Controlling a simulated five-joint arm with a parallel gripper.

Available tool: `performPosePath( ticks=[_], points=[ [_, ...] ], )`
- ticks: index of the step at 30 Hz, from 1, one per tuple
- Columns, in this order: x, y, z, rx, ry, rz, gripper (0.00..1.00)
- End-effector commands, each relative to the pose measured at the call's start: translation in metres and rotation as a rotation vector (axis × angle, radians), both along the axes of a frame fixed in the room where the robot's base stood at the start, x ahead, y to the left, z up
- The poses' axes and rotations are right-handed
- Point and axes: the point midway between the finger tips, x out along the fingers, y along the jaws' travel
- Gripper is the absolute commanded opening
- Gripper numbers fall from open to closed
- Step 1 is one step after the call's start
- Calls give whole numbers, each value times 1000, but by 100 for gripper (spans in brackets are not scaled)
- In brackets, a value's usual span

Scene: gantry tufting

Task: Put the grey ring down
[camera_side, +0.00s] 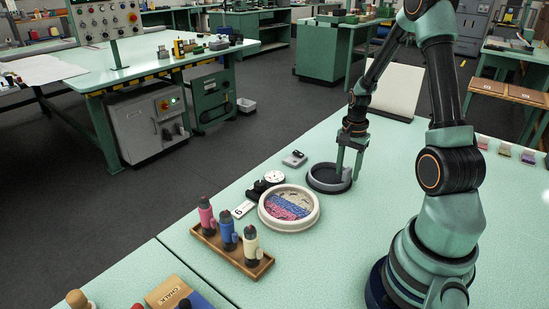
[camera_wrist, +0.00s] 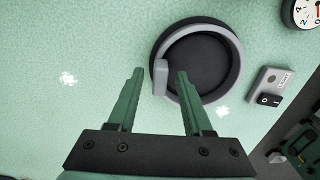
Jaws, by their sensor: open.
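The grey ring (camera_wrist: 160,79) lies around the top of a round black holder (camera_wrist: 200,62) in the wrist view, its block-like tab on the left side. My gripper (camera_wrist: 160,71) is open, with one green finger on each side of the tab and a visible gap to it. In the side view, the black holder (camera_side: 323,181) stands on the green table, and my gripper (camera_side: 348,177) points down at its right edge. The grey tab shows there between the fingers; the rest of the ring is hard to make out.
A pale round hoop (camera_side: 264,216) with pink, blue and cream tufting lies to the left of the holder. A wooden rack (camera_side: 230,252) holds coloured tools at front left. A small grey switch box (camera_side: 294,159) and a white dial (camera_side: 273,177) are close by.

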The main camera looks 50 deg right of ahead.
Motion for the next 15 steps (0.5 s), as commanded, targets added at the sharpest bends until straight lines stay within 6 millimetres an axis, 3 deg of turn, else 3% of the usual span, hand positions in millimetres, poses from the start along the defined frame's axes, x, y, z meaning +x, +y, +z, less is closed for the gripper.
performPosePath(
  ticks=[15],
  points=[
    [1,-1,94,-4,-4,0,51]
  ],
)
